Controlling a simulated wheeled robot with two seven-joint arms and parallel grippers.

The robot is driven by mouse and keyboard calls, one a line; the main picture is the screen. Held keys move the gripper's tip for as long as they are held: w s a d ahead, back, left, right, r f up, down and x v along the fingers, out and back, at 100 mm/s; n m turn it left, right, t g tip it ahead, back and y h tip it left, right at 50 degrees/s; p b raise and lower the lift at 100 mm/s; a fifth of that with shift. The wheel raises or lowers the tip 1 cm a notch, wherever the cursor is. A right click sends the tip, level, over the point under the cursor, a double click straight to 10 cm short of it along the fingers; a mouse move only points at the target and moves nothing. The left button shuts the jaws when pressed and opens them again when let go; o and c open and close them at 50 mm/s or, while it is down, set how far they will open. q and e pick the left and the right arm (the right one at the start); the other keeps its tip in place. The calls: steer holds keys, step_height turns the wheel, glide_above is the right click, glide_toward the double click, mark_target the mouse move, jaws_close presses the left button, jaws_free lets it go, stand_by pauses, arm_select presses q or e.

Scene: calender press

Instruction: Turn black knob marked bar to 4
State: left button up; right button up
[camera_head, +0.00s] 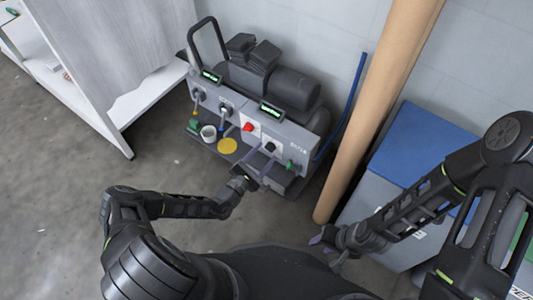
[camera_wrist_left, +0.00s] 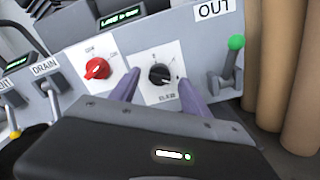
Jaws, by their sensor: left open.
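The black knob (camera_wrist_left: 159,74) sits on a white dial plate on the grey front panel (camera_head: 290,149) of the machine. In the head view the knob (camera_head: 270,147) is small and partly crowded by my gripper. A white pointer mark shows on it, but the scale numbers and the label below are too blurred to read. My left gripper (camera_wrist_left: 160,79) is open, its two purple fingers on either side of the knob in the wrist view, apart from it as far as I can tell. My right gripper (camera_head: 326,250) hangs low, away from the panel; its jaw state is unclear.
A red knob (camera_wrist_left: 97,68) is left of the black one, and a green-tipped lever (camera_wrist_left: 235,45) is to its right under the OUT label. A yellow-tipped lever (camera_wrist_left: 15,132) is at far left. A brown column (camera_head: 380,100) and blue-topped box (camera_head: 410,145) stand right.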

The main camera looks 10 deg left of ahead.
arm_select(q)
steer(key=shift+x, duration=0.9)
steer(key=shift+c, duration=0.4)
jaws_close()
